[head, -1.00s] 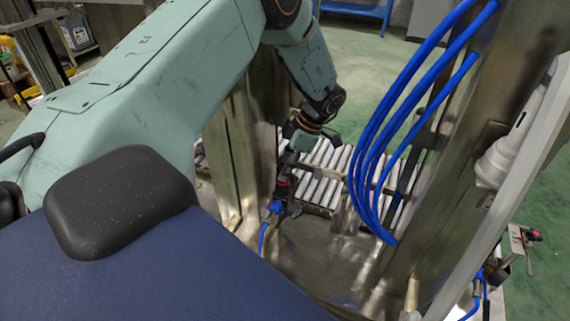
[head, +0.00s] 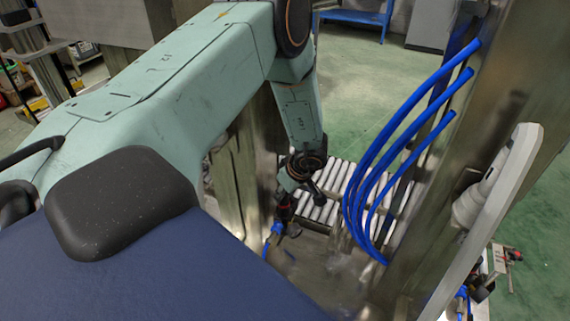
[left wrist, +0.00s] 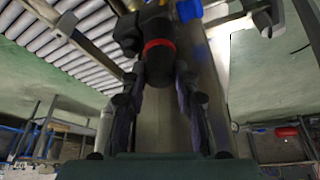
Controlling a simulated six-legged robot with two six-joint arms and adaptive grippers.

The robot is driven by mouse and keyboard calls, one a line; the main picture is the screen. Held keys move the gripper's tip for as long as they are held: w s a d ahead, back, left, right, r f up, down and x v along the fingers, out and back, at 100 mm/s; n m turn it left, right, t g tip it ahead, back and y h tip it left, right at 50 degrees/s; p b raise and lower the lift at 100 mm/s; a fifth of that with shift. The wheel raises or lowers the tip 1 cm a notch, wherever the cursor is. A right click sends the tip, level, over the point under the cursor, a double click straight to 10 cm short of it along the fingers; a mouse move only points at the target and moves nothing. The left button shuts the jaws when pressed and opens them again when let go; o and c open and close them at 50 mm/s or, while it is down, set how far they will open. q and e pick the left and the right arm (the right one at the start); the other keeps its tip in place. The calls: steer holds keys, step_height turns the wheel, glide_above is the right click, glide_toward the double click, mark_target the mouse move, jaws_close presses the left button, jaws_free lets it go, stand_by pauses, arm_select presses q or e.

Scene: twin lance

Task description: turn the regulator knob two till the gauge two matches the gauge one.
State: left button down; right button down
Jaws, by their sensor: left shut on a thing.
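In the left wrist view, a black regulator knob (left wrist: 158,68) with a red ring sits between the fingers of my left gripper (left wrist: 163,85). The gripper is shut on it. In the head view my left gripper (head: 287,199) is small and dark at the end of the green arm, down by the metal frame. The regulator there has a blue fitting (head: 277,228) beside it. I cannot read a number on the knob. No gauge face can be made out in either view. My right gripper is not in view.
Several blue hoses (head: 385,165) curve down right of the gripper to a metal post (head: 445,205). A roller conveyor (head: 335,185) lies behind. Another fitting with blue and black parts (head: 478,291) is at the lower right. Green floor is open beyond.

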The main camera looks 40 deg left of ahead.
arm_select(q)
steer(key=m+t+p, duration=0.1)
steer(key=m, duration=0.1)
steer(key=shift+s+r+m+p, duration=0.1)
steer(key=shift+s+m+p, duration=0.05)
steer(key=shift+m+p, duration=0.2)
steer(key=m+t+p, duration=0.1)
steer(key=m, duration=0.2)
steer(key=shift+s+h, duration=0.1)
steer(key=shift+h, duration=0.3)
steer(key=m+t, duration=0.1)
steer(key=m, duration=0.2)
steer(key=shift+a+h, duration=0.1)
steer(key=shift+h, duration=0.3)
steer(key=shift+m+t+h, duration=0.4)
steer(key=shift+m+h, duration=0.2)
steer(key=shift+m, duration=1.35)
steer(key=shift+a, duration=0.1)
steer(key=c, duration=1)
jaws_free()
